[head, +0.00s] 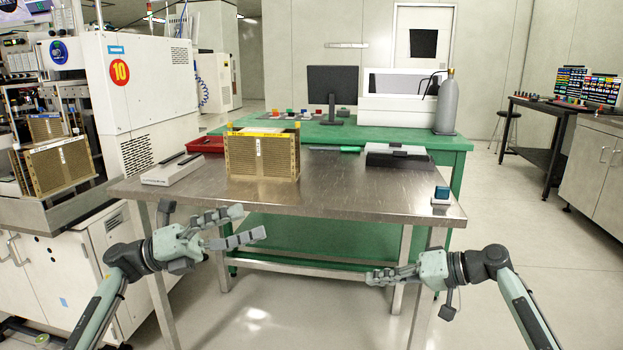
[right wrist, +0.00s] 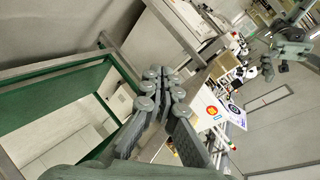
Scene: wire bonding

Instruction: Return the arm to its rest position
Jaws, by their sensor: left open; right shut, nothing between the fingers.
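My left gripper (head: 252,226) is open and empty in the head view, in front of the steel table (head: 330,205) near its left front. My right gripper (head: 372,278) is shut with nothing in it, in front of the table and below its top, toward the right. Its closed fingers (right wrist: 160,95) fill the middle of the right wrist view. Both grippers are apart from the table and from the things on it.
A gold slotted magazine (head: 262,157) stands on the steel table. A blue-topped button box (head: 441,195) sits at its right corner. A white machine (head: 150,90) stands at the left. A green table (head: 400,137) is behind. Open floor (head: 510,230) lies at the right.

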